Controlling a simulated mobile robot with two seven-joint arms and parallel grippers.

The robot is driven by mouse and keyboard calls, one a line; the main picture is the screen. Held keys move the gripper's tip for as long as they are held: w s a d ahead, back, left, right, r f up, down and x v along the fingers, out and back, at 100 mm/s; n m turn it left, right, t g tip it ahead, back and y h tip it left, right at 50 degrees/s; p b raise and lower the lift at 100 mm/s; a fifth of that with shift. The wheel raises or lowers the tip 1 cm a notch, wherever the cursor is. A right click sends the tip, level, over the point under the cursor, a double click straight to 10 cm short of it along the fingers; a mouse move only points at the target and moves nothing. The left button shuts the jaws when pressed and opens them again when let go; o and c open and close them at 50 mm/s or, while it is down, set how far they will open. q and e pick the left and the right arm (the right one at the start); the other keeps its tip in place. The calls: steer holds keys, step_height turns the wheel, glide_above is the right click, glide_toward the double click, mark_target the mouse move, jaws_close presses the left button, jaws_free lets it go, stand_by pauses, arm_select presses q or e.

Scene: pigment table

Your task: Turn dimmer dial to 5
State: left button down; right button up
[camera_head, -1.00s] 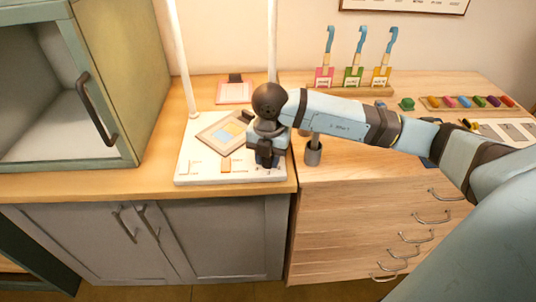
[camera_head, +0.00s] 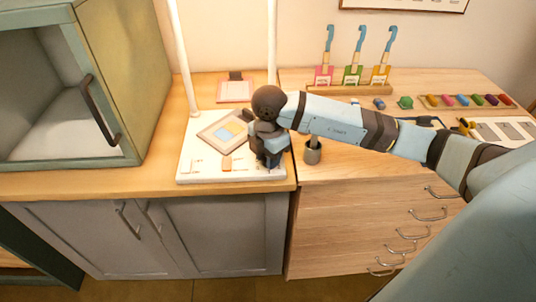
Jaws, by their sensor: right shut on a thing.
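The dimmer dial is hidden under my right gripper (camera_head: 270,164), which points down at the right front part of a white panel board (camera_head: 205,173). Small dark marks show on the board beside the fingers. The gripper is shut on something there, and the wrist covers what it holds. An orange-topped switch (camera_head: 227,163) and a pale switch at the front left of the board stand clear of the gripper. My left gripper is not in view.
Two white posts (camera_head: 182,60) rise at the back of the board. A dark cup (camera_head: 312,153) stands close right of the gripper. An open-fronted green cabinet (camera_head: 130,80) is at left. Blue-handled tools in a rack (camera_head: 350,90) and coloured pigment sticks (camera_head: 465,101) are at back right.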

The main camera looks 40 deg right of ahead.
steer(key=shift+r, duration=0.1)
steer(key=o, duration=0.9)
steer(key=shift+r, duration=0.15)
step_height(320, 180, up, 13)
steer(key=shift+s+r+p, duration=0.15)
steer(key=shift+r+p, duration=0.05)
steer(key=shift+p, duration=0.15)
